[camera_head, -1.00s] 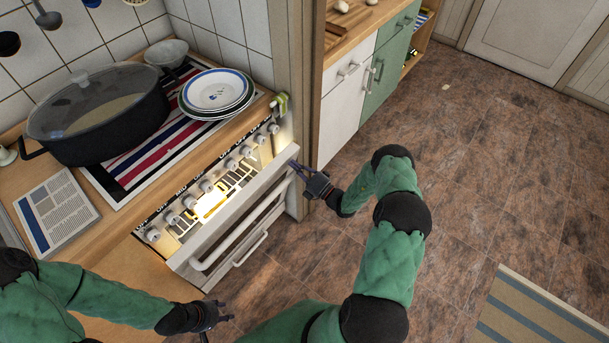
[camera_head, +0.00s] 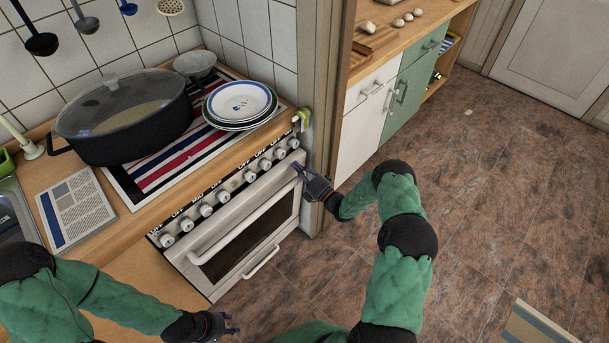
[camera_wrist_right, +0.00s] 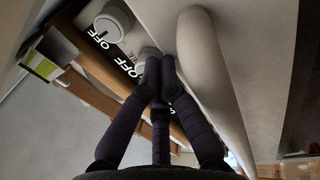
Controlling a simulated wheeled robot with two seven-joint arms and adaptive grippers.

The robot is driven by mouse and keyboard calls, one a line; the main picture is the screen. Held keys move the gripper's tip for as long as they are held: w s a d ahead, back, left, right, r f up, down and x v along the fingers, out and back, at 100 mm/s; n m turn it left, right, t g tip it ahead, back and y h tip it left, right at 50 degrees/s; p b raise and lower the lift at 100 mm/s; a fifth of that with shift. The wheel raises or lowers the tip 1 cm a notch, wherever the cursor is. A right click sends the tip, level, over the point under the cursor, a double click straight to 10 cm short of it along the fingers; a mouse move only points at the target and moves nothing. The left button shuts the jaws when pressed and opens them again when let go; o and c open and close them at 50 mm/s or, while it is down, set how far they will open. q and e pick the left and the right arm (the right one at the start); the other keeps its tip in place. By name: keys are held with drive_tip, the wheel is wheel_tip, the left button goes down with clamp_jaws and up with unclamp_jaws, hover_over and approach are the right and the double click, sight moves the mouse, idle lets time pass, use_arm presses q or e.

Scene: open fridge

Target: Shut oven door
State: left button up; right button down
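The oven door (camera_head: 268,194), white with a dark window and a long bar handle (camera_head: 240,236), stands upright at the oven front, flush or nearly so under the row of knobs (camera_head: 206,209). My right gripper (camera_head: 299,169) is at the door's upper right corner. In the right wrist view its fingertips (camera_wrist_right: 160,77) meet, with nothing seen between them, beside the pale handle (camera_wrist_right: 213,75) and the door face; contact is hard to tell. My left gripper (camera_head: 230,323) is low at the front, its fingers apart and empty, clear of the door.
A black pot (camera_head: 125,118) and stacked plates (camera_head: 240,105) stand on the stove top. A second handle (camera_head: 262,262) is below the oven door. A wooden post (camera_head: 330,100) and white cabinet (camera_head: 362,120) lie to the right. The floor (camera_head: 460,190) beyond is open.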

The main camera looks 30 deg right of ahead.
idle(0.3)
drive_tip(key=r+p+v, duration=0.1)
drive_tip(key=p+v, duration=0.2)
drive_tip(key=v, duration=1.1)
drive_tip(key=shift+r, duration=0.35)
drive_tip(key=shift+s+d, duration=0.1)
drive_tip(key=shift+s, duration=0.05)
